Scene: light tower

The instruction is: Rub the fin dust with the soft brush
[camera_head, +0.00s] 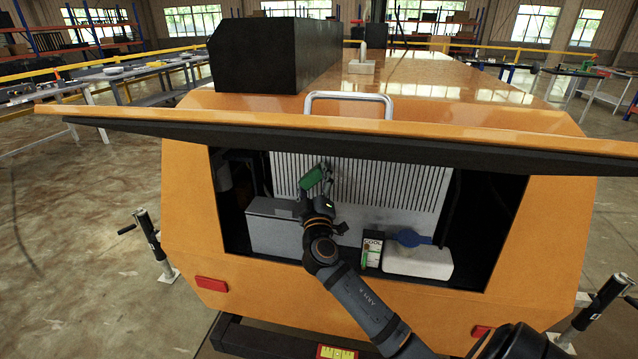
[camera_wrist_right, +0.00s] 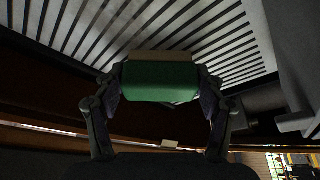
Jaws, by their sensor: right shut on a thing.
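The soft brush has a green body (camera_head: 312,177), which also shows in the right wrist view (camera_wrist_right: 160,83) with a tan bristle strip along its far edge. My right gripper (camera_head: 318,190) is shut on the brush, with a finger at each end of the green body (camera_wrist_right: 160,92). The brush is in front of the left part of the pale slatted fins (camera_head: 390,183), which also show in the right wrist view (camera_wrist_right: 200,28). I cannot tell whether the bristles touch the fins. I cannot make out the fin dust clearly. My left gripper is not in view.
The fins sit inside an orange housing (camera_head: 190,200) under a raised hatch (camera_head: 240,118). A grey box (camera_head: 275,228) stands left of my arm. A small labelled carton (camera_head: 372,250) and a white tank with a blue cap (camera_head: 418,262) stand to its right.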

